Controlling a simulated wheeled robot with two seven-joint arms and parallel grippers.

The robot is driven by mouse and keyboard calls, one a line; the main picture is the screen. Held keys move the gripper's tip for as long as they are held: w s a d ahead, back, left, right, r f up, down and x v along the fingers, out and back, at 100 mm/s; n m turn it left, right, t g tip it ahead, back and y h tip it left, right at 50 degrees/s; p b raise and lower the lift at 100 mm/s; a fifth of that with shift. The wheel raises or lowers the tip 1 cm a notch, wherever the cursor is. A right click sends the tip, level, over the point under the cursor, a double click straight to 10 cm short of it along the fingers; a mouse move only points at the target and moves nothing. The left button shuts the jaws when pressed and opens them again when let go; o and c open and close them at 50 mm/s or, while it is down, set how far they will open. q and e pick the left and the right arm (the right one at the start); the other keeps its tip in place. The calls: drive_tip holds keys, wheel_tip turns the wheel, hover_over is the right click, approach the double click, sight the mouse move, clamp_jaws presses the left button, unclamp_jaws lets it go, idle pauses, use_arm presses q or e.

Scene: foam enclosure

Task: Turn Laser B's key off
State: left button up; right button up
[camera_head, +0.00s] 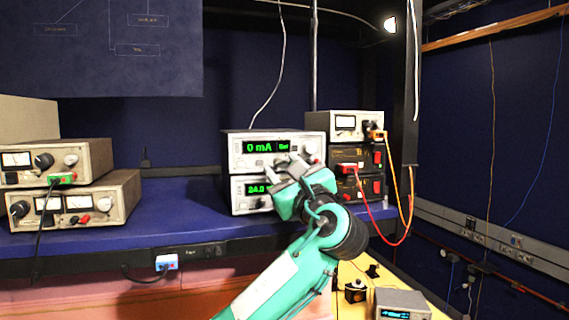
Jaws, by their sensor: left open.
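Two stacked white instruments with green displays stand on the blue shelf. The upper unit (236,141) reads "0 mA" and the lower unit (238,207) reads about "24.0". No label that I can read marks either as Laser B, and I cannot make out a key. My left gripper (279,170) is open, with its fingers in front of the two units, around the level where they meet. It hides much of the right part of the lower front panel. I cannot tell whether the fingers touch anything. My right gripper is not in view.
Stacked power supplies (92,206) sit at the left on the blue shelf (185,215). More instruments (345,126) stand right of the displays, with red and orange cables (405,228) hanging down. A small meter (401,304) sits on the lower yellow surface.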

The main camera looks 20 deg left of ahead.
use_arm(q)
clamp_jaws()
